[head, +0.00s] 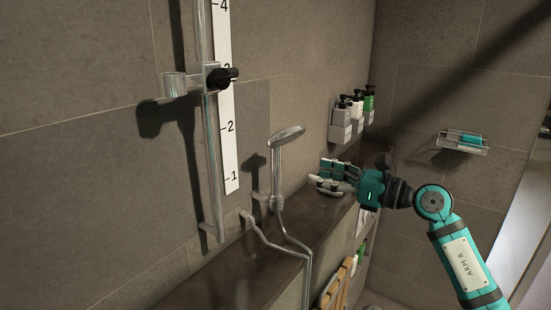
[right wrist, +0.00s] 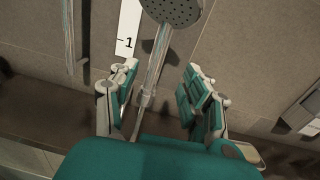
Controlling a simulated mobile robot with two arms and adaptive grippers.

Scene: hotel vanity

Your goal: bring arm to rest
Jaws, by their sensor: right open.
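My right arm, teal and black, comes in from the lower right in the head view. Its gripper (head: 330,174) is open near the tiled wall, above the dark ledge and to the right of the hand shower (head: 285,136). In the right wrist view the open fingers (right wrist: 160,98) stand apart, with the hand shower's head (right wrist: 172,10) and its silvery handle (right wrist: 151,70) showing beyond and between them. Nothing is visibly gripped. In the head view the hand shower stands upright in a low holder. My left gripper is not in view.
A vertical rail (head: 207,130) with an empty slider bracket (head: 174,85) stands beside a numbered white scale strip (head: 229,110). The dark ledge (head: 225,272) runs along the wall. A rack of bottles (head: 341,130) and a soap dish (head: 463,147) hang at the back. A wooden slatted object (head: 335,288) is below.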

